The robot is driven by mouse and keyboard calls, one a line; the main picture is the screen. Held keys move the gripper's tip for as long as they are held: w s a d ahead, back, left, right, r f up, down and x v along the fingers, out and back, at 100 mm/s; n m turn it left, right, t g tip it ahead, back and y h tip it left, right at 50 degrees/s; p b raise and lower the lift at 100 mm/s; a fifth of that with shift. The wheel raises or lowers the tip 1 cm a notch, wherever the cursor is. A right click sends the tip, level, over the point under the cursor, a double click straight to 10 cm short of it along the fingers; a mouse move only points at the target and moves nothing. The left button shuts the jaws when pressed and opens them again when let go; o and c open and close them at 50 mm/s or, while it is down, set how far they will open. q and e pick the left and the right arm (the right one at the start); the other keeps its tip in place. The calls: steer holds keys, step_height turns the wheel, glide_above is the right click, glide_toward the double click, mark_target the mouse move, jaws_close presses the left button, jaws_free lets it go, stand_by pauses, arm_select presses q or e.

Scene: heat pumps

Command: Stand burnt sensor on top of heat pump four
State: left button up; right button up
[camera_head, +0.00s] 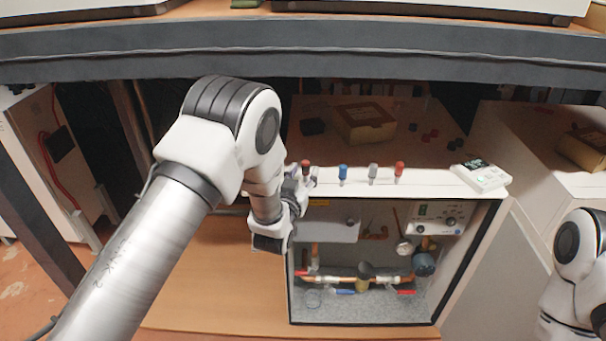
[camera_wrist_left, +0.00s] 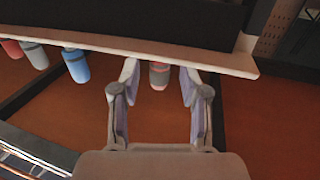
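A small brownish-red capped piece (camera_head: 306,166), likely the burnt sensor, stands at the left front of the white heat pump's top (camera_head: 440,179). In the left wrist view a grey body with a reddish band (camera_wrist_left: 159,76) shows between the fingers. My left gripper (camera_head: 301,178) is at that piece; in the left wrist view its fingers (camera_wrist_left: 157,92) are spread, one on each side, with gaps. My right arm shows at the right edge, but its gripper is out of view. I cannot read which heat pump is number four.
Blue (camera_head: 342,172), grey (camera_head: 373,171) and red (camera_head: 399,169) pieces stand in a row to the right. A white display device (camera_head: 481,176) lies at the top's right corner. A cardboard box (camera_head: 363,123) sits behind. A dark beam (camera_head: 330,65) crosses above.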

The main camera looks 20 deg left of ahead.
arm_select(q)
steer(key=shift+r, duration=0.25)
steer(key=s, duration=1.2)
